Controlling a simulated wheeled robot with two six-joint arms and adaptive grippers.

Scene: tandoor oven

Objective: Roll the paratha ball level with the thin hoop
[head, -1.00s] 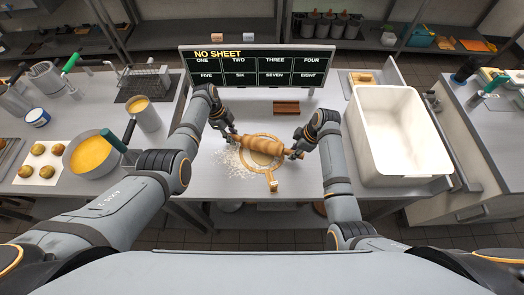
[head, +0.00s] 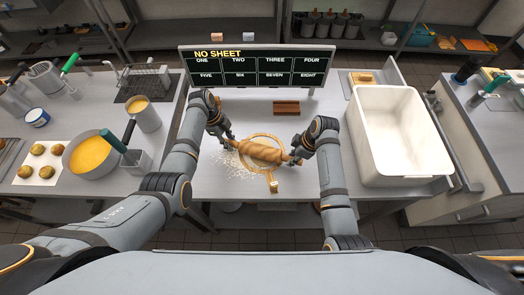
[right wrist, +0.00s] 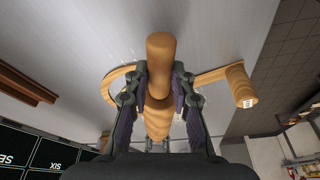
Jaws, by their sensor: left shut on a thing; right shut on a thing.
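A wooden rolling pin (head: 260,151) lies across the thin hoop (head: 272,173), a pale ring with a short handle on the floured worktop. My left gripper (head: 231,143) is shut on the pin's left handle. My right gripper (head: 293,157) is shut on its right handle. In the right wrist view the pin's handle (right wrist: 160,55) stands between the fingers (right wrist: 160,90), and part of the hoop (right wrist: 122,80) shows beside them with its handle end (right wrist: 241,88). The dough inside the hoop is mostly hidden under the pin; I cannot tell its thickness.
A menu board (head: 250,68) reading "NO SHEET" stands behind the worktop. A brown wooden block (head: 286,108) lies in front of it. A large white bin (head: 397,140) is at right. A pot of yellow liquid (head: 92,155) and a tray of dough balls (head: 46,172) are at left.

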